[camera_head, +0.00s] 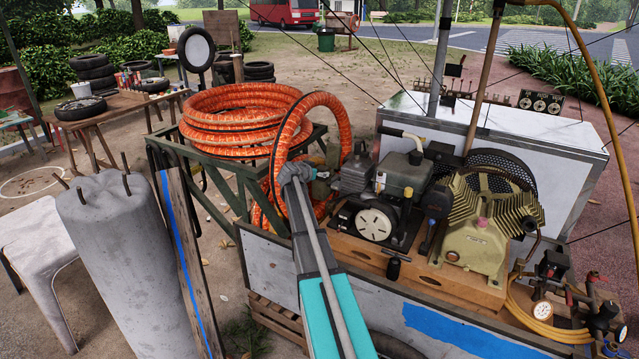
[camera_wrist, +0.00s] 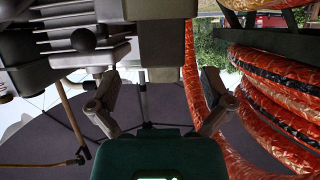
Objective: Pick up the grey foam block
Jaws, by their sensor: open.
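My gripper (camera_head: 318,173) is at the end of my teal and grey arm, between the orange hose and the small engine on the cart. In the wrist view my gripper (camera_wrist: 160,84) is open, with its two dark fingers spread wide apart. A plain grey, block-shaped piece (camera_wrist: 163,38) stands upright beyond and between the fingertips. It may be the grey foam block, but I cannot tell for sure. No contact with the fingers shows. In the head view I cannot make out a foam block; the arm and hose cover part of that area.
A coiled orange hose (camera_head: 235,105) lies on a green frame, close beside my gripper. A black engine (camera_head: 398,190) and a yellowish compressor (camera_head: 478,240) stand on the cart to the right. A concrete pillar (camera_head: 130,265) stands at left. Thin cables cross the upper right.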

